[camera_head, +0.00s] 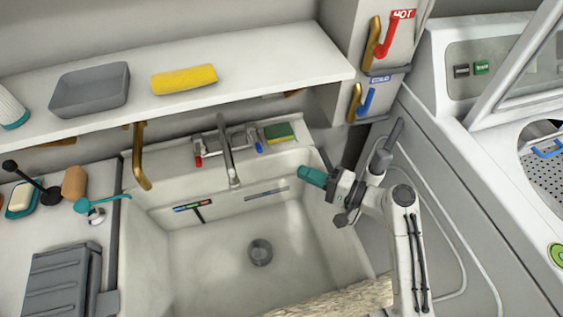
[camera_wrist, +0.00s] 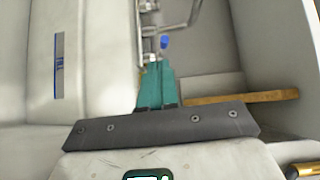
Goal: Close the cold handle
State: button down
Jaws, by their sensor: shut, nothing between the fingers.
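The blue cold handle (camera_head: 366,101) is on the wall panel at the upper right, under a small blue label (camera_head: 380,79), beside a brass piece (camera_head: 354,101). It slants up to the right. The sink tap also has a small blue knob (camera_head: 258,147), which shows in the wrist view (camera_wrist: 164,42) just beyond my fingertips. My gripper (camera_head: 303,172) is over the right rim of the sink, below and left of the wall handle and apart from it. Its teal fingers (camera_wrist: 158,70) are shut together and empty.
The red hot handle (camera_head: 389,38) is above the cold one. A shelf (camera_head: 260,68) with a grey tray (camera_head: 90,88) and yellow roll (camera_head: 184,79) overhangs the sink (camera_head: 215,250). The basin is clear.

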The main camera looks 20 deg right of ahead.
jog(key=d+r+h+b, duration=0.2)
jog(key=d+r+h, duration=0.1)
jog(key=s+a+p+x, duration=0.1)
jog(key=a+x, duration=0.1)
jog(key=x, duration=1)
jog(key=shift+r+t+p, duration=0.25)
jog(key=shift+t+p, duration=0.05)
jog(key=shift+p, duration=0.05)
jog(key=shift+a, duration=0.15)
